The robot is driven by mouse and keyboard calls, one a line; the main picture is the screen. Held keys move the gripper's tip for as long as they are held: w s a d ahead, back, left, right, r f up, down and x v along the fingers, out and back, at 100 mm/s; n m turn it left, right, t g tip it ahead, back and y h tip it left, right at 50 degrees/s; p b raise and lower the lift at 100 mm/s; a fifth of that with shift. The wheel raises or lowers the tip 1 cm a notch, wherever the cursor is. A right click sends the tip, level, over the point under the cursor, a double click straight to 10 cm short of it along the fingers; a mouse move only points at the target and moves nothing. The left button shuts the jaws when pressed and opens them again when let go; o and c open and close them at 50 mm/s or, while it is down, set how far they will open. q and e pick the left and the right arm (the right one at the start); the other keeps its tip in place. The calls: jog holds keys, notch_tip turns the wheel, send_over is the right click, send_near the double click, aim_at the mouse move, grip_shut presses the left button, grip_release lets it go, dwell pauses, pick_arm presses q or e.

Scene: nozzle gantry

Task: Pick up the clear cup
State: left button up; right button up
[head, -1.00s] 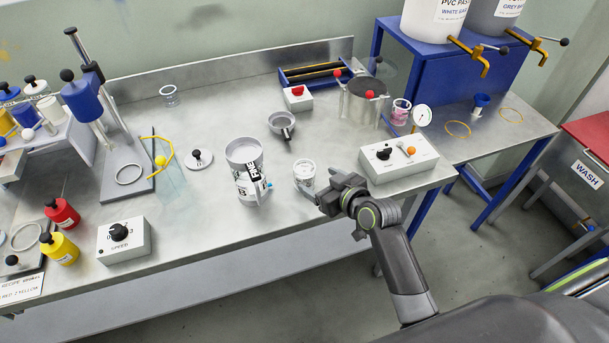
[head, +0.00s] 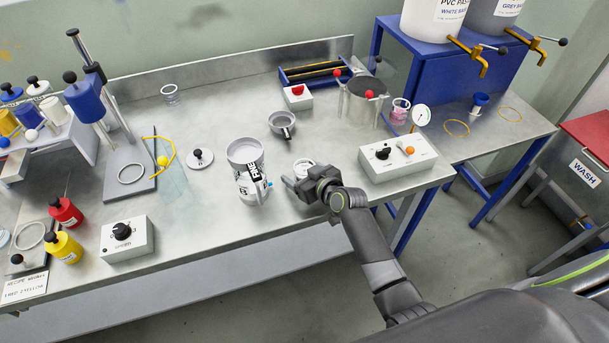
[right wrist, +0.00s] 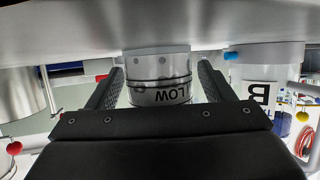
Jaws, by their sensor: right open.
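A small pale, see-through-looking cup (head: 303,165) with dark lettering stands on the bench. My right gripper (head: 304,182) is open at its near side and hides its lower part in the head view. In the right wrist view this cup (right wrist: 159,90), with dark bands and the letters "LOW", stands between the two open fingers (right wrist: 162,82); a grip on it does not show. Another clear, empty-looking cup (head: 171,96) stands at the back left of the bench. My left gripper is not in view.
A larger labelled pitcher (head: 246,172) stands close left of the small cup, and also shows in the right wrist view (right wrist: 262,88). A control box (head: 397,158) is to the right. A small pan (head: 282,120) lies behind. The bench front edge is near.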

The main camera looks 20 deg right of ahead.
jog(key=c, duration=1.2)
jog(key=shift+o, duration=0.2)
jog(key=shift+r, duration=0.15)
notch_tip(320, 180, up, 10)
